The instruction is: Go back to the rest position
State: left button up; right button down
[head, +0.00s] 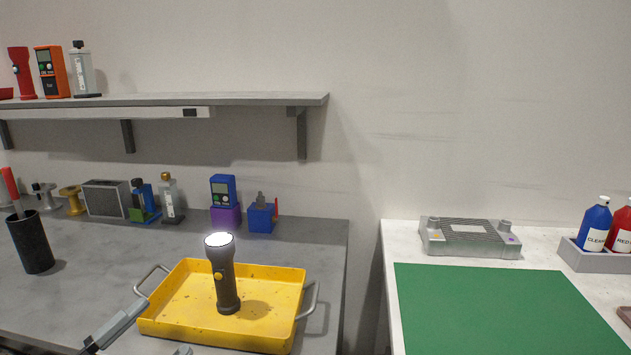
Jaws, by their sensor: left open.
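My left gripper (160,328) shows at the bottom left edge of the head view, with its two grey fingers apart and nothing seen between them. It is at the near left corner of a yellow tray (170,327); I cannot tell whether it touches the tray. A dark grey flashlight (226,285) stands upright in the tray, its lens lit and facing up. It is apart from the gripper. My right gripper is not in view.
A black cup (33,245) with a red-handled tool stands at left. Several devices line the grey bench's back, below a shelf (230,99). Across a gap, a white table holds a green mat (500,305), a grey fixture (468,238) and a bottle holder (590,257).

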pick_arm(q)
jog(key=s+a+f+n+g+y+p, duration=0.1)
jog(key=s+f+n+y, duration=0.1)
jog(key=f+n+y, duration=0.45)
jog(key=s+a+f+n+g+y+p, duration=0.1)
jog(key=s+f+n+y+p, duration=0.15)
jog(key=f+n, duration=0.65)
jog(key=s+d+f+n+g+y, duration=0.1)
jog(key=s+d+f+n+g, duration=0.1)
jog(key=s+f, duration=0.7)
notch_tip(320, 180, down, 2)
jog(key=d+g, duration=0.1)
jog(key=g, duration=0.1)
jog(key=shift+d+g, duration=0.15)
jog(key=shift+g, duration=0.25)
jog(key=shift+f+n, duration=0.1)
jog(key=shift+n, duration=0.15)
